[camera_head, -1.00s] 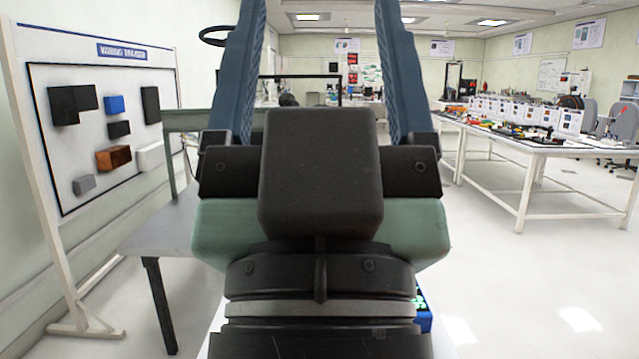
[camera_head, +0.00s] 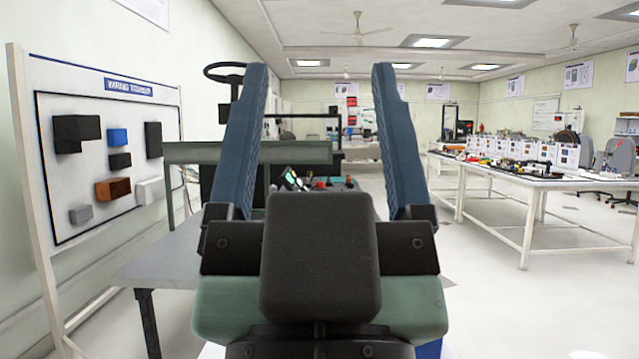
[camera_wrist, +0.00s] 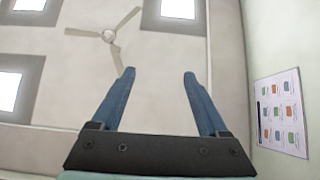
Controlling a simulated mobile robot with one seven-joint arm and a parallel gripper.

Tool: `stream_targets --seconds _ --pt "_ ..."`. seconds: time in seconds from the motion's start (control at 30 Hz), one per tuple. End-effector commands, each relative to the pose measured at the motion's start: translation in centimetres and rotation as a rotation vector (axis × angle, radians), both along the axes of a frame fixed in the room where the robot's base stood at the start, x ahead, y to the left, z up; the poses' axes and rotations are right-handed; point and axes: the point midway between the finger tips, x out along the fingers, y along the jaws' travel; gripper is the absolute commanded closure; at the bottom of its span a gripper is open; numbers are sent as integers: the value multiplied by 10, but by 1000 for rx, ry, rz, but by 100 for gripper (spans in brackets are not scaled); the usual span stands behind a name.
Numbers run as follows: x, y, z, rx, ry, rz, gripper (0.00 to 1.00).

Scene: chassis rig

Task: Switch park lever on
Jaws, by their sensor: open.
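My gripper (camera_head: 318,75) fills the middle of the head view, its two blue fingers upright and wide apart, with nothing between them. It is open, and it also shows in the wrist view (camera_wrist: 158,78) against the ceiling. Beyond the fingers is the chassis rig (camera_head: 325,190), with a dark panel bearing red knobs (camera_head: 320,184) and a small lit green display (camera_head: 291,179). A steering wheel (camera_head: 222,72) stands at its left. I cannot make out which part is the park lever; my gripper hides much of the rig.
A white training board (camera_head: 100,150) with mounted blocks stands at the left. A grey table (camera_head: 165,262) lies in front of the rig. A long white table (camera_head: 530,183) with several items is at the right. The floor between is clear.

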Motion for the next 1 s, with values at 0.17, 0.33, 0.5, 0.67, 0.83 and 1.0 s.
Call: stream_targets --seconds 0.17,0.33,0.5,0.67,0.83,1.0 --pt "0 0 7 0 0 0 55" --pt "0 0 36 0 1 0 85" --pt "0 0 88 0 0 0 100" --pt "0 0 145 0 0 1 100" --pt "0 0 204 0 0 1 100" --pt "0 1 262 -1 0 2 100"
